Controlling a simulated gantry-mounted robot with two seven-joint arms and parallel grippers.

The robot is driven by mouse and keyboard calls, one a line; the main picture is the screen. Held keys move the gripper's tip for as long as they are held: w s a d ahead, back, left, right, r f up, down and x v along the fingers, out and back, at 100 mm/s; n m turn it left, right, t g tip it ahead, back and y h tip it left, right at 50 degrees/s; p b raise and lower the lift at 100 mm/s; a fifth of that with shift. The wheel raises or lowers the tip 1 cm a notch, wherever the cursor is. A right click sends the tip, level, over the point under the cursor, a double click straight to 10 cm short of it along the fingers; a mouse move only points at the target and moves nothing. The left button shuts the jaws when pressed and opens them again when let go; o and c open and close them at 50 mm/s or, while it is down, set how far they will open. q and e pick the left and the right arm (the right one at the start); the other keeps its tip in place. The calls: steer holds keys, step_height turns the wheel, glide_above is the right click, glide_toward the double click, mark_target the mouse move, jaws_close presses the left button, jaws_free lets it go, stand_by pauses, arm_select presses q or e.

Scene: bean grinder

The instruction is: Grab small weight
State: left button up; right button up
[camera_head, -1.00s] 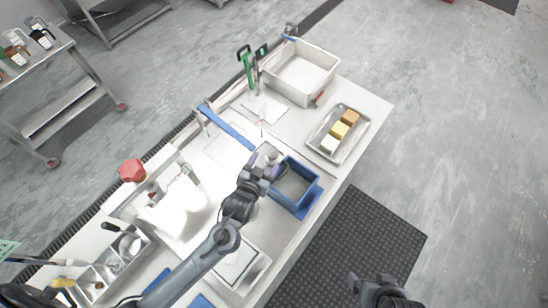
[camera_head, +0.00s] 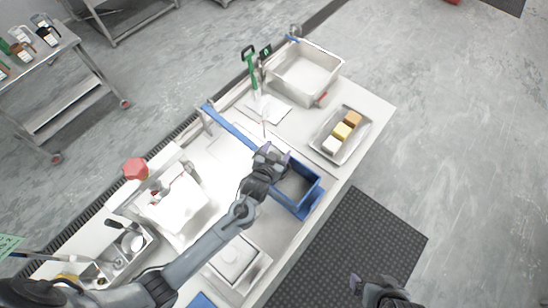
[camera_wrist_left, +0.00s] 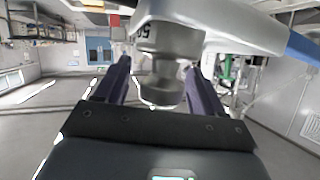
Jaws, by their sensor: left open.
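The small weight (camera_wrist_left: 163,72) is a shiny silver stepped cylinder with dark digits on its side, seen large in the left wrist view. It sits between the two dark fingers of my left gripper (camera_wrist_left: 160,88), with a visible gap beside the fingers. My left gripper (camera_head: 270,153) is open, above the bench beside the blue bin in the head view. There the gripper largely hides the weight. My right gripper (camera_head: 372,287) is low in the head view, over the floor mat and away from the bench; its jaw opening is unclear.
A blue bin (camera_head: 317,192) stands right of my left gripper. A blue bar (camera_head: 228,124) runs up-left from it. A metal tray (camera_head: 324,146) with several coloured blocks and a white tub (camera_head: 297,97) stand farther back. A red knob (camera_head: 135,169) is at left.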

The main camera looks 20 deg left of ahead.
arm_select(q)
jaws_close()
stand_by(0.3)
steer(key=shift+r, duration=0.15)
